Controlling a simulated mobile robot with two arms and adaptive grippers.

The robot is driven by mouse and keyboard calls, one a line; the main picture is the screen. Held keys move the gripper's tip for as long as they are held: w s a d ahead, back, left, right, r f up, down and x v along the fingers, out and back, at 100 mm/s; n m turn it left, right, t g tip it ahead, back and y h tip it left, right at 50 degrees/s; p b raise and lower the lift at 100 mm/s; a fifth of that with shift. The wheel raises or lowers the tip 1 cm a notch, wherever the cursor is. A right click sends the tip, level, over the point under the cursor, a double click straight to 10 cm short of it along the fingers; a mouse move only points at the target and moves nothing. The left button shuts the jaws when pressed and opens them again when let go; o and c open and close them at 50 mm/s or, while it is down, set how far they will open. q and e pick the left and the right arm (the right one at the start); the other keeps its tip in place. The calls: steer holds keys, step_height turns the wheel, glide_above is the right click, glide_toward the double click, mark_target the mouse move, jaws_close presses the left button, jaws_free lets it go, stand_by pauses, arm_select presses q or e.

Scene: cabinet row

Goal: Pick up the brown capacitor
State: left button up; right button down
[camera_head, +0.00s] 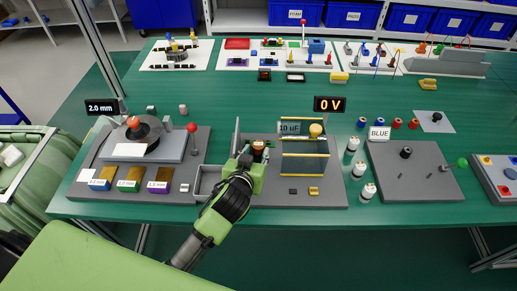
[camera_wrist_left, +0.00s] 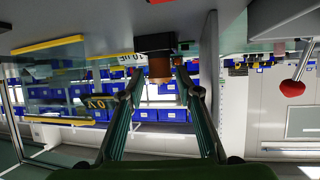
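The brown capacitor (camera_head: 258,145) sits upright on the grey fixture board, at the near middle of the bench. In the left wrist view, which looks upside down, the capacitor (camera_wrist_left: 160,68) sits against a dark block between and just past the fingertips. My left gripper (camera_head: 252,160) is right in front of it. In the left wrist view its two fingers (camera_wrist_left: 159,80) are apart, one on each side of the capacitor, with small gaps visible. Whether either finger touches it I cannot tell. My right gripper is not in view.
Just right of the capacitor stands a clear-walled box with yellow edges (camera_head: 303,157) and a "10 uF" label. A "0 V" display (camera_head: 330,104) is behind it. White-and-black cylinders (camera_head: 360,170) stand further right. A grey tray (camera_head: 206,183) is close on the left, near a red-knobbed lever (camera_head: 192,128).

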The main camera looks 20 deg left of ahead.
mark_target(258, 150)
arm_select(q)
steer(key=shift+x, duration=0.95)
steer(key=shift+w+f, duration=0.1)
steer(key=c, duration=0.9)
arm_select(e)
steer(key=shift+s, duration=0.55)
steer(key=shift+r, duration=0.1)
